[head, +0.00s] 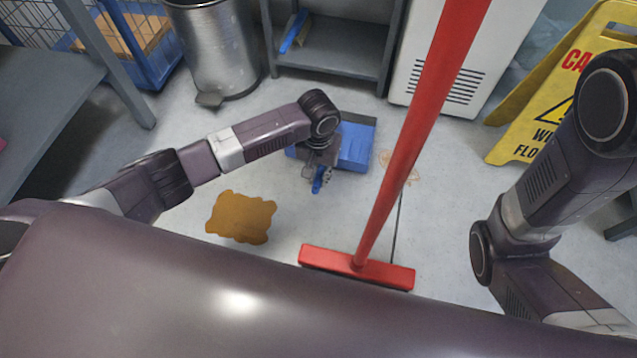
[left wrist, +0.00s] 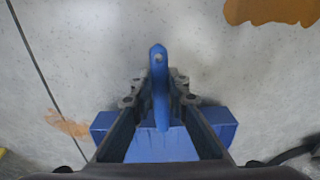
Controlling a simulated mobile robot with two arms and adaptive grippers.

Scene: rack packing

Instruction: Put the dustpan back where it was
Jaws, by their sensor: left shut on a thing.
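The blue dustpan (head: 357,143) is low over or on the grey floor in the middle of the head view, with its pan toward the back. Its handle points toward me. My left gripper (head: 321,172) is above the handle and partly hidden by its own wrist. In the left wrist view my left gripper (left wrist: 158,100) is shut on the dustpan handle (left wrist: 158,62), and the pan (left wrist: 215,122) shows behind the fingers. I cannot tell whether the pan touches the floor. My right arm is at the right of the head view, but its gripper is out of sight.
A red broom (head: 392,165) stands right of the dustpan. A brown spill (head: 240,217) lies to the left. A grey shelf (head: 335,57) with a blue item, a metal bin (head: 215,45), a white cabinet (head: 470,60) and a yellow wet-floor sign (head: 530,125) stand behind.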

